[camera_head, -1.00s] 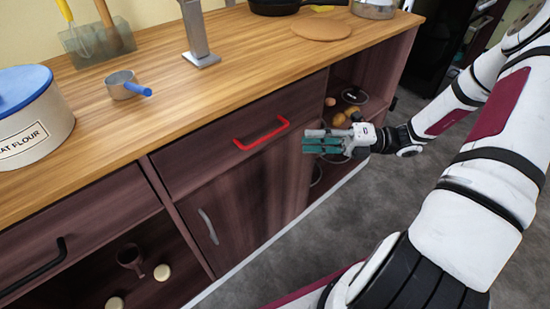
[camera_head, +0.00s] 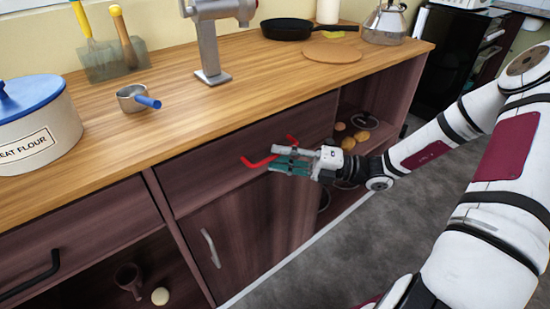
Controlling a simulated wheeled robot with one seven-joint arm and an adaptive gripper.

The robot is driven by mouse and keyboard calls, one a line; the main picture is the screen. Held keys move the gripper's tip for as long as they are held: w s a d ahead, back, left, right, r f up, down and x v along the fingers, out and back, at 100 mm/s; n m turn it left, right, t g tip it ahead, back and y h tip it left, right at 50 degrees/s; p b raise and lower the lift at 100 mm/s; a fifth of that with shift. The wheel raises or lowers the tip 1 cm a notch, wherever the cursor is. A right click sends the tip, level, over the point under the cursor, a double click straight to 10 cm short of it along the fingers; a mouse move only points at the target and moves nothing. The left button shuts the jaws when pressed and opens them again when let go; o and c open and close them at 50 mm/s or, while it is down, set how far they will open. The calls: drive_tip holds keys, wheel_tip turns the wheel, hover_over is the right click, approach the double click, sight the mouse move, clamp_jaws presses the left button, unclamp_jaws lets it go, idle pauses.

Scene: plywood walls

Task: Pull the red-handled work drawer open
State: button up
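The work drawer (camera_head: 210,170) has a dark reddish-brown wood front under the counter and looks closed. Its red handle (camera_head: 257,163) is a bar pull on that front. My gripper (camera_head: 284,164) is in front of the handle's right part and hides some of it. Its green-padded fingers point left, towards the handle. The fingers look parted, with a gap between them. I cannot tell whether the handle lies between the fingers or whether they touch it.
A cupboard door with a grey handle (camera_head: 211,247) is below the drawer. A black-handled drawer (camera_head: 70,235) is at left. Open shelves with potatoes (camera_head: 362,136) are behind my gripper. The counter (camera_head: 230,105) holds a flour canister (camera_head: 38,125), a blue-handled cup (camera_head: 135,98) and a pan (camera_head: 288,29).

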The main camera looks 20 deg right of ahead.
drive_tip(key=shift+x, duration=0.85)
drive_tip(key=shift+c, duration=0.4)
clamp_jaws()
drive_tip(key=s+d+p, duration=0.4)
drive_tip(key=s+p, duration=0.2)
drive_tip(key=s, duration=0.6)
drive_tip(key=s+d+p, duration=0.3)
drive_tip(key=s+p, duration=0.2)
drive_tip(key=s, duration=0.7)
drive_tip(key=shift+d+p, duration=0.35)
drive_tip(key=shift+d, duration=0.05)
